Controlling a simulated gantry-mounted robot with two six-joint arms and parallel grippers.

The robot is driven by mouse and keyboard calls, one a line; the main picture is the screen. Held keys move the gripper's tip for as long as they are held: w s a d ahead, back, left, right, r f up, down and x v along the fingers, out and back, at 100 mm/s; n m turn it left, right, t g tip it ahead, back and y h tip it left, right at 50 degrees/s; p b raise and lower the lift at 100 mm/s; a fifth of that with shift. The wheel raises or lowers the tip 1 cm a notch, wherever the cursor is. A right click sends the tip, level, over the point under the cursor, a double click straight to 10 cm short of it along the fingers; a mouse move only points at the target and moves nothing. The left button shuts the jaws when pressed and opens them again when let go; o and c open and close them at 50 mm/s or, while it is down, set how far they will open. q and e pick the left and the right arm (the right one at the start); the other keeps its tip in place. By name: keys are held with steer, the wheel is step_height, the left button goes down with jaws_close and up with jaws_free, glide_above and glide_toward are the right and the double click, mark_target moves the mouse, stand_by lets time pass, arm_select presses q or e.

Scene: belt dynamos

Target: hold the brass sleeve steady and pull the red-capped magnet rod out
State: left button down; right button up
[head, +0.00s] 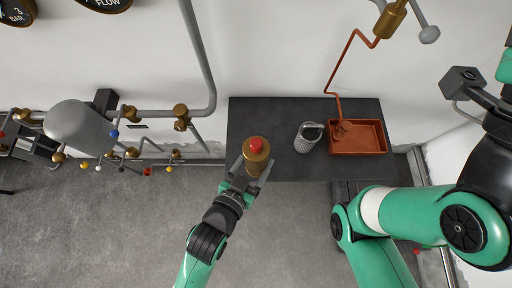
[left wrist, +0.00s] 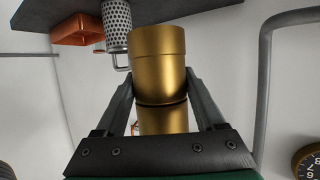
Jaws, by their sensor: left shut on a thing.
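The brass sleeve (head: 258,161) stands in my left gripper (head: 250,174), in front of the dark bench as seen in the head view. The red cap (head: 255,144) of the magnet rod shows at the sleeve's top, and the rod below it is hidden. In the left wrist view the sleeve (left wrist: 158,52) is a gold cylinder with a wider upper part. My left gripper (left wrist: 160,92) is shut on it, one finger at each side. The red cap does not show there. My right arm shows at the right of the head view, but its gripper is not visible.
A dark bench top (head: 280,112) carries a grey perforated cup (head: 308,137) and an orange-brown tray (head: 372,150) with a copper pipe (head: 346,62) reaching it. Grey pipes (head: 205,70) with brass fittings run along the wall at left. The bench's back left is clear.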

arm_select(q)
steer(key=w+f+b, duration=0.3)
steer(key=w, duration=0.1)
steer(key=w+f+b, duration=0.7)
steer(key=w+b, duration=0.1)
steer(key=shift+w+f, duration=0.25)
steer(key=shift+w+f+b, duration=0.35)
steer(key=shift+w+b, duration=0.2)
steer(key=shift+b, duration=0.2)
steer(key=shift+w, duration=0.15)
steer(key=shift+f, duration=0.1)
steer(key=shift+f, duration=0.3)
steer(key=shift+f, duration=0.2)
stand_by(0.5)
steer(key=shift+f, duration=0.1)
